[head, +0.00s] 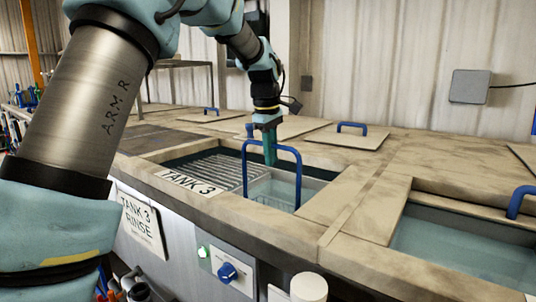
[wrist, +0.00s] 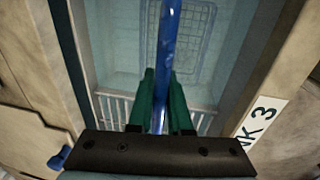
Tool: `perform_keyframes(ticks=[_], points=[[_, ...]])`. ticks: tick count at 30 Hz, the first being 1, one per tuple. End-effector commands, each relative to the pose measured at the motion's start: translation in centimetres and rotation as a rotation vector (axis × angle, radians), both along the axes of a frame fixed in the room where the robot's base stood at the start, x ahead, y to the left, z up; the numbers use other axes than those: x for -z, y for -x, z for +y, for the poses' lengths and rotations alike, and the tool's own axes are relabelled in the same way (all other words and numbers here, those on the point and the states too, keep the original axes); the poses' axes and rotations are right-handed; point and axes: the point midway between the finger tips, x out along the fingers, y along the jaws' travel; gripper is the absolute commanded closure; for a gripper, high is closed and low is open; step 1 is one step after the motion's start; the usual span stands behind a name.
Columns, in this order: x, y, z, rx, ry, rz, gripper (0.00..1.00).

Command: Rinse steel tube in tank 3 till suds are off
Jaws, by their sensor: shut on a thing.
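Tank 3 (head: 190,181) is open, with its label on the front rim and water inside. A tall blue hoop handle (head: 272,146) rises from the tank. My gripper (head: 270,158) is over the tank, pointing down, with its green fingers at the top bar of this handle. In the wrist view, my gripper (wrist: 162,78) is shut on the blue handle (wrist: 168,30). A wire basket (wrist: 181,40) shows below the handle, seemingly under the water. I cannot make out the steel tube or any suds in either view.
A slatted rack (head: 215,172) fills the tank's left part. Another open tank with water (head: 465,245) and a blue handle (head: 520,201) lies to the right. Lids with blue handles (head: 352,127) cover the rear counter. A blue knob (head: 227,272) is on the front panel.

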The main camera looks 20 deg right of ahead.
Motion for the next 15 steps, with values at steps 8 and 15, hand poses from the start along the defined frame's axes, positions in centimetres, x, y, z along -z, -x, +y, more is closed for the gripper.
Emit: perform_keyframes(ticks=[8,15], points=[[-0.1,0.4,-0.3,0.0,0.001,-0.002,1.0],[-2.0,0.4,-0.3,0.0,0.002,-0.002,1.0]])
